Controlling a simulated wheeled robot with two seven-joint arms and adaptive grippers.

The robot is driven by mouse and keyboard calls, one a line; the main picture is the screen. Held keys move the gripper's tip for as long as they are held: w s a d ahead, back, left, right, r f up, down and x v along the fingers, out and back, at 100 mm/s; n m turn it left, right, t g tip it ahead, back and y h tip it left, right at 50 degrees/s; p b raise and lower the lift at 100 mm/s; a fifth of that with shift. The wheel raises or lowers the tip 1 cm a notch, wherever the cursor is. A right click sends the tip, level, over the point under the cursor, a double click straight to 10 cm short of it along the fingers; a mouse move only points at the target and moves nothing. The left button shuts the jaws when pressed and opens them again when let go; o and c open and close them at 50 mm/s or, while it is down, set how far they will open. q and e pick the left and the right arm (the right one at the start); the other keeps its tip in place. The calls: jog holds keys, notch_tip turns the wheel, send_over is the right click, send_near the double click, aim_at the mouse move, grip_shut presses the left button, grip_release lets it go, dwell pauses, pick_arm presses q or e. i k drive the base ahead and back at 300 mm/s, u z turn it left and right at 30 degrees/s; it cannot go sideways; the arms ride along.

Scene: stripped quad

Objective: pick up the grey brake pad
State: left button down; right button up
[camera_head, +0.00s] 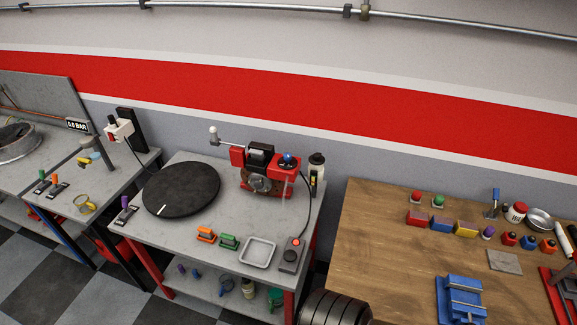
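I cannot make out a thing that is clearly the grey brake pad. A flat grey square piece (505,261) lies on the wooden bench (385,235) at the right; I cannot tell if it is a pad or a plate. A small shallow grey tray (258,252) on the middle grey table (182,226) looks empty. Small orange (206,234) and green (229,242) pieces stand left of the tray. Neither of my grippers is in view.
The middle table also holds a black round disc (182,189), a red machine (262,175) and a control box with a red button (292,254). Several small coloured parts and a blue vise-like block (462,299) crowd the bench's right side; its left side is clear.

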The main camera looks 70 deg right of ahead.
aim_at(255, 154)
jog(key=k, duration=0.2)
jog(key=z, duration=0.85)
